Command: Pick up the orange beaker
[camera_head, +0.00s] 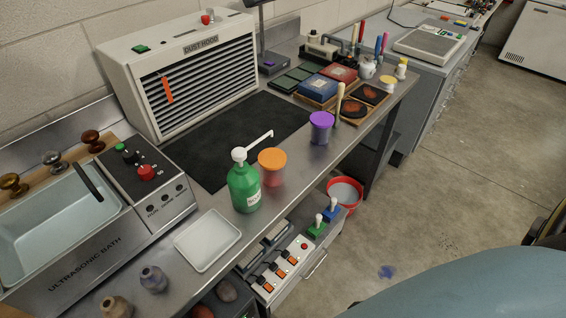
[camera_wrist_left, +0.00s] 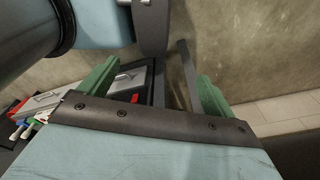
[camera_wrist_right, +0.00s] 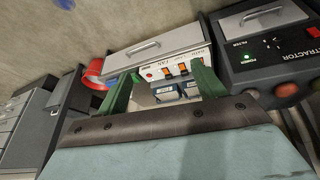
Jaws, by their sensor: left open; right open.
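The orange beaker (camera_head: 272,164) stands upright on the metal bench in the head view. Its top is orange and its lower body looks reddish and see-through. It is right beside the green pump bottle (camera_head: 244,188), whose white spout reaches over behind it. Neither gripper shows in the head view. In the left wrist view my left gripper (camera_wrist_left: 153,88) has its green fingers apart with nothing between them. In the right wrist view my right gripper (camera_wrist_right: 165,85) is also open and empty, facing the switch panel below the bench. The beaker is in neither wrist view.
A purple beaker (camera_head: 320,128) stands to the right, and a white tray (camera_head: 207,240) lies front left. The dust hood (camera_head: 190,75) and ultrasonic bath (camera_head: 85,240) line the back and left. A red bucket (camera_head: 345,193) is below the bench edge. The black mat (camera_head: 235,140) is mostly clear.

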